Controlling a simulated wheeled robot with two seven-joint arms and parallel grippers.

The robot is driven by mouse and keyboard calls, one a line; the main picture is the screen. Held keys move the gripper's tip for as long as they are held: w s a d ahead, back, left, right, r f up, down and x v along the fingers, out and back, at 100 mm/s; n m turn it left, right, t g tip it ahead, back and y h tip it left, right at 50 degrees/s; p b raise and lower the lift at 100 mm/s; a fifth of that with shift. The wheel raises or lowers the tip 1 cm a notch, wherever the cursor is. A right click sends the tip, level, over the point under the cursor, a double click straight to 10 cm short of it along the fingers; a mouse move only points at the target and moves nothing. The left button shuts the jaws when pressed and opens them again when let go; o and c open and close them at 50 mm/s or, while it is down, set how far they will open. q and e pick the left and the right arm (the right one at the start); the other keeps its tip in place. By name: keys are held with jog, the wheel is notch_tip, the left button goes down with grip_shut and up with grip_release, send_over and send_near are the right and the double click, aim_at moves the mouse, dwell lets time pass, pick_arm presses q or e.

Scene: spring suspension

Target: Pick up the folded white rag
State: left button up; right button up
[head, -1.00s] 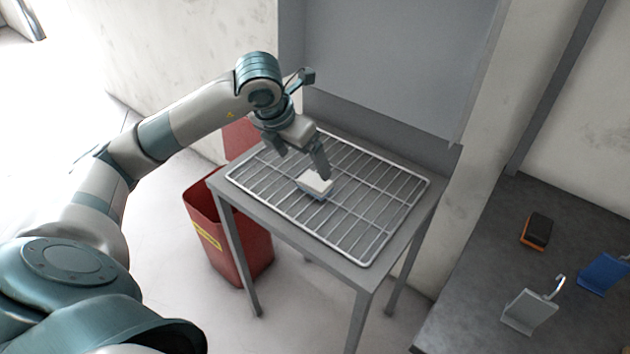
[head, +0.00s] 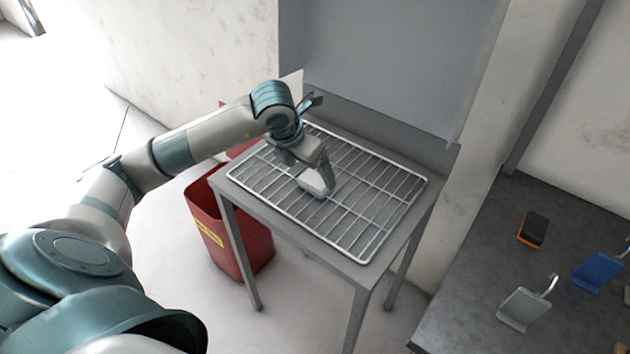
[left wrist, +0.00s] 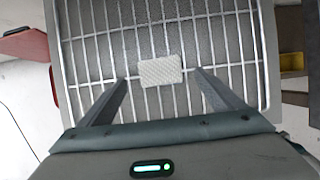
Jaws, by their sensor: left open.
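The folded white rag (head: 312,181) lies on the wire rack (head: 372,248) on the grey table. In the left wrist view the rag (left wrist: 161,72) is a small textured white rectangle just beyond and between the fingertips. My left gripper (head: 316,184) is open and low over the rack, its fingers pointing down at the rag. In the left wrist view the fingers of the gripper (left wrist: 162,78) stand apart on either side, with gaps to the rag. In the head view the gripper hides part of the rag. My right gripper is not in view.
A red bin (head: 226,240) stands on the floor left of the table. A grey panel (head: 385,65) rises behind the table. At right, a dark bench (head: 480,290) holds an orange-and-black block (head: 532,230), a grey hooked piece (head: 523,308) and a blue one (head: 598,271).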

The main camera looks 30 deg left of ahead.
aim_at(315, 179)
pick_arm(q)
jog(key=p+x, duration=0.1)
jog(key=x, duration=0.2)
jog(key=shift+w, duration=0.1)
jog(key=shift+w+f+p, duration=0.1)
jog(key=shift+f+p, duration=0.15)
jog(key=shift+p, duration=0.1)
jog(key=shift+w+f, duration=0.1)
jog(key=shift+f, duration=0.1)
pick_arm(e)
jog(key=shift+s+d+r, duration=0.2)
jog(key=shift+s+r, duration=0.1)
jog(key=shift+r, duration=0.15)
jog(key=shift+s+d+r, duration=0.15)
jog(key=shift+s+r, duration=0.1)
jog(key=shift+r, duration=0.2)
pick_arm(q)
jog(key=c, duration=1.2)
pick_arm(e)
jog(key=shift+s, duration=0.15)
pick_arm(q)
jog(key=shift+r, duration=0.1)
jog(key=shift+c, duration=0.2)
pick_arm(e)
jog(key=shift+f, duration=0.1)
